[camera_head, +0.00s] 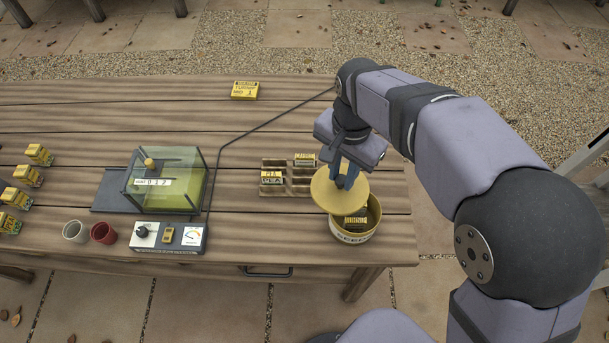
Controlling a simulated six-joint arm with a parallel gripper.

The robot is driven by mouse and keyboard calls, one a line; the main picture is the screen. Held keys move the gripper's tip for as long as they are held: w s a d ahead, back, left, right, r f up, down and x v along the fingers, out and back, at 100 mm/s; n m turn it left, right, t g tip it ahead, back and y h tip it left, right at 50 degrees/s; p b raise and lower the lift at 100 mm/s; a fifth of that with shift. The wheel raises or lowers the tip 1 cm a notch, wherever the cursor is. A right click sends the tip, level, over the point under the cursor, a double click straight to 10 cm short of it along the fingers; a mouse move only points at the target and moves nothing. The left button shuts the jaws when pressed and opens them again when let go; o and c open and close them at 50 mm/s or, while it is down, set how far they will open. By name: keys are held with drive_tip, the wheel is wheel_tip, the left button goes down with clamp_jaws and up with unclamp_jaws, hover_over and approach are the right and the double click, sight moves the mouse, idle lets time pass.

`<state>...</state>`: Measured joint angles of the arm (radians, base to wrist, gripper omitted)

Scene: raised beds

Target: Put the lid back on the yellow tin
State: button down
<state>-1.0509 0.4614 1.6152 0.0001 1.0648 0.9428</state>
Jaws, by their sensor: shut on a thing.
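The yellow tin (354,237) stands open near the right end of the wooden table. Its front carries a dark printed word, and a yellow seed packet (355,222) marked "TURNIP" shows inside. My gripper (347,182) is shut on the round yellow lid (329,194). The lid is tilted and held over the tin's back left side. It covers part of the opening, so the rest of the inside is hidden. I cannot tell whether the lid touches the rim.
A wooden rack (287,192) with a few packets lies just left of the tin. Further left are a glass-sided box (165,181), a control box (168,238), two cups (103,232) and several packet stacks (27,176). A cable (262,122) crosses the table. A yellow packet (245,90) lies at the back.

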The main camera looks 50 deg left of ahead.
sight(362, 192)
drive_tip(key=shift+m, duration=0.3)
drive_tip(key=d, duration=0.1)
drive_tip(key=w+d+r+p, duration=0.1)
drive_tip(key=w+d, duration=0.1)
drive_tip(key=shift+w+d+r+p, duration=0.15)
drive_tip(key=shift+d+r+p, duration=0.15)
drive_tip(key=shift+p, duration=0.05)
drive_tip(key=shift+d+f+n, duration=0.5)
drive_tip(key=shift+d+f, duration=0.3)
drive_tip(key=shift+f, duration=0.25)
drive_tip(key=shift+f+n, duration=0.35)
drive_tip(key=shift+n, duration=0.05)
drive_tip(key=shift+a+f+n, duration=0.1)
drive_tip(key=shift+f+n, duration=0.05)
drive_tip(key=shift+n, duration=0.25)
drive_tip(key=shift+w+a+n, duration=0.2)
drive_tip(key=shift+a+n, duration=0.15)
drive_tip(key=shift+n, duration=0.25)
drive_tip(key=shift+f, duration=0.15)
wheel_tip(362, 192, down, 4)
drive_tip(key=b, duration=0.4)
drive_tip(key=shift+f, duration=0.1)
drive_tip(key=shift+f+b, duration=0.6)
drive_tip(key=shift+f, duration=0.35)
drive_tip(key=shift+p, duration=0.4)
